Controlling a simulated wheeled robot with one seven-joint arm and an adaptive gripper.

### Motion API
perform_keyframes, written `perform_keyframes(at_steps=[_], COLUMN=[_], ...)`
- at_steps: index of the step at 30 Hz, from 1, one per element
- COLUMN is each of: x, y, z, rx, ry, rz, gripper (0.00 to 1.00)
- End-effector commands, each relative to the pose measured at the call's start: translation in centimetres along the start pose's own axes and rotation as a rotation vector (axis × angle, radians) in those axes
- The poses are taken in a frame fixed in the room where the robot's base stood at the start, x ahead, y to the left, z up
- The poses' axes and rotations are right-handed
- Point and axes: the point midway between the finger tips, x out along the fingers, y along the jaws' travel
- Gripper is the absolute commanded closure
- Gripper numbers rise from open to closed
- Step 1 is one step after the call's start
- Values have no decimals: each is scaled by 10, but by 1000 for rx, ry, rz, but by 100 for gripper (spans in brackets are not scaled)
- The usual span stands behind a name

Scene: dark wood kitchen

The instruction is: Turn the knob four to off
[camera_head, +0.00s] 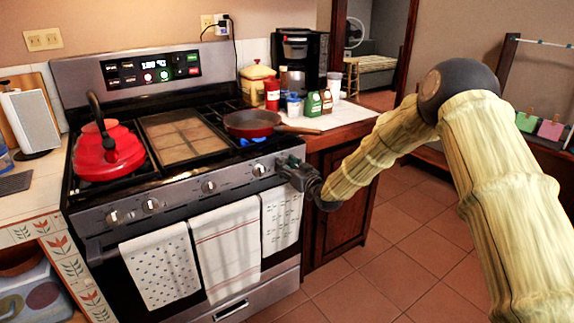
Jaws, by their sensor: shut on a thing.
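The stove (180,197) has a row of silver knobs on its front panel. Two knobs show at the left, the far left knob (113,217) and its neighbour (151,205). A third knob (209,187) is near the middle, and a fourth from the left (259,170) is just left of my gripper. My gripper (283,166) is at the right end of the panel, its fingers shut against the front there. It covers the rightmost knob, so that knob and its angle are hidden. The fourth visible knob looks clear of the fingers.
A red kettle (107,152) and a red pan (252,124) stand on the stove, the pan's handle reaching right above my gripper. Towels (225,240) hang from the oven handle below the knobs. The tiled floor (400,250) at the right is clear.

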Motion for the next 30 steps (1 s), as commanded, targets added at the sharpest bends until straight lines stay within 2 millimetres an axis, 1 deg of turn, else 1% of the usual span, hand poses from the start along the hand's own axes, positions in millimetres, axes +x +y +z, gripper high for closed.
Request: perform_keyframes(at_steps=[30], x=[0], y=[1], z=[2], rx=[952], ry=[1], rz=[-1], gripper=[84])
